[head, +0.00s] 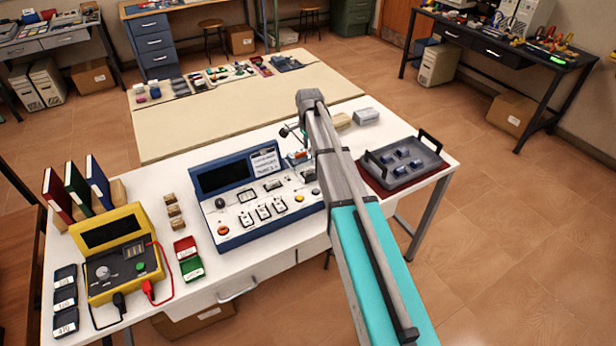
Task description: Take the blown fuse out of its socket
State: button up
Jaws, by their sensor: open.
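A blue and grey console (252,232) with a dark screen, a printed card, switches and coloured buttons stands in the middle of the white table. Small orange and teal parts (298,157) show at its back right, beside my arm. I cannot make out the blown fuse or its socket; my arm covers the console's right side. My gripper (292,134) is partly seen, small and dark, left of the arm's far end and over the console's back right area. It looks open, and I see nothing held in it.
A grey tray (375,176) with dark handles and several small blue parts stands on a red mat at right. A yellow meter (124,286) with leads, upright books (58,196) and red and green boxes (186,247) fill the left side. A beige table (200,134) lies behind.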

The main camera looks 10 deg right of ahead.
jog(key=b, duration=0.4)
send_over(309, 170)
jog(key=shift+w+f, duration=0.15)
jog(key=shift+f, duration=1.05)
jog(key=shift+w+f, duration=0.1)
jog(key=shift+f, duration=1.05)
jog(key=shift+s+f+b, duration=0.1)
jog(key=shift+f+b, duration=2.5)
jog(key=shift+c, duration=0.3)
grip_shut()
